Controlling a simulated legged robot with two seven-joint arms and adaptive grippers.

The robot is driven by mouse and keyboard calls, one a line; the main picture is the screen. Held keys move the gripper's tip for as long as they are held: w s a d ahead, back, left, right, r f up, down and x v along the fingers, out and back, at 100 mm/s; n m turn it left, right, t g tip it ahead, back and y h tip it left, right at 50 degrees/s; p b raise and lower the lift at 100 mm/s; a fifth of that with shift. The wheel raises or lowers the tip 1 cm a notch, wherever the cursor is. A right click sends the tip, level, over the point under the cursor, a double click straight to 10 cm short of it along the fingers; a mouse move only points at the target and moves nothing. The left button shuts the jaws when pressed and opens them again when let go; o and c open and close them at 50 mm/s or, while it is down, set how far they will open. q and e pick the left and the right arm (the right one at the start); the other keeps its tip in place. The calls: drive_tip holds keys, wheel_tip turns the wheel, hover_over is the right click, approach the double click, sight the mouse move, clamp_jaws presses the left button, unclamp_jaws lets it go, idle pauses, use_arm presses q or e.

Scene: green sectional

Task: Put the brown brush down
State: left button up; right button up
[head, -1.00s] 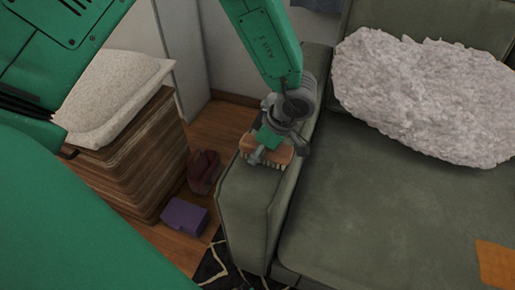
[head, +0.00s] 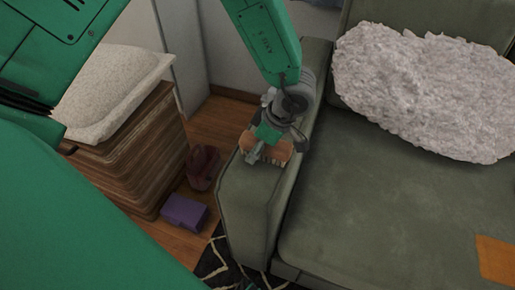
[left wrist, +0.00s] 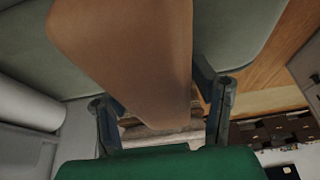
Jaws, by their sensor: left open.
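The brown brush (head: 282,153) is at the top of the green sofa's near armrest (head: 248,190) in the head view, with pale bristles on its lower side. My left gripper (head: 274,147) is directly over it and covers part of it. In the left wrist view the brush (left wrist: 130,50) looms large and runs down between the fingers. The left gripper (left wrist: 165,112) is open there, one finger on each side of the brush. Whether the bristles rest fully on the armrest is hard to tell. My right gripper is not in view.
A fluffy pale pillow (head: 420,90) and an orange item (head: 496,260) lie on the sofa seat (head: 370,210). A wooden stand (head: 140,150) with a pale cushion (head: 110,90) is at left. A purple box (head: 184,213) and a dark red object (head: 203,167) are on the floor.

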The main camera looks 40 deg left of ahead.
use_arm(q)
drive_tip(key=p+v, duration=0.2)
drive_tip(key=v, duration=0.5)
drive_tip(key=p+v, duration=0.2)
drive_tip(key=v, duration=0.5)
drive_tip(key=shift+w+d+r+p, duration=0.15)
drive_tip(key=shift+w+d+p, duration=0.1)
drive_tip(key=shift+p, duration=0.15)
